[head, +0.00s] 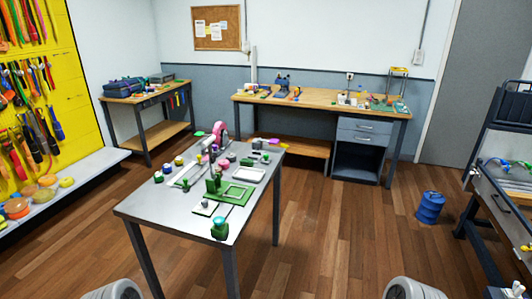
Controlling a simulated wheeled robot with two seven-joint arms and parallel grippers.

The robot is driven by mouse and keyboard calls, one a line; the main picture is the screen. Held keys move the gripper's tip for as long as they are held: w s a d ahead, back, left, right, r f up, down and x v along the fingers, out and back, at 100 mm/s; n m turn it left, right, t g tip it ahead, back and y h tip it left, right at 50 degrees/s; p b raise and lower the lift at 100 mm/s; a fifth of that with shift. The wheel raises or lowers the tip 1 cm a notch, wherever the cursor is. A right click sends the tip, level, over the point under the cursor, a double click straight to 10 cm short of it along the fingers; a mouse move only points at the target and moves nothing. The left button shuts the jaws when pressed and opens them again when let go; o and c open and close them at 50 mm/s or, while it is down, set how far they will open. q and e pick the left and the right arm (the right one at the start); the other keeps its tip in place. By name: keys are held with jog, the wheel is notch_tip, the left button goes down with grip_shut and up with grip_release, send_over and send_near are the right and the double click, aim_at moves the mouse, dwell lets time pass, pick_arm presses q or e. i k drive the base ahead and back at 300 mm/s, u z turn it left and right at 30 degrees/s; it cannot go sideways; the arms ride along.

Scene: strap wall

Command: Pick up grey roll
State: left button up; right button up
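A grey metal table (150,210) stands in front of me, with many small rolls and parts on it. A small grey roll-like piece (231,157) lies near the table's far middle. Another small greyish piece (205,204) sits on a white plate nearer the front. They are too small to tell which is the grey roll. Neither of my grippers is in view; only pale rounded parts of my own body show at the bottom edge, left and right, apart from the table.
A green board (222,193), a white tray (249,175), a green-and-teal item (220,228) and a pink dispenser (220,130) crowd the table. A yellow strap wall (85,95) is left, a wooden workbench (320,103) behind, a blue drum (430,207) right. Open floor surrounds the table.

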aim_at(232, 157)
jog(key=z, duration=0.9)
jog(key=i, duration=1.85)
jog(key=u, duration=0.5)
jog(key=i, duration=1.25)
jog(key=u, duration=1.1)
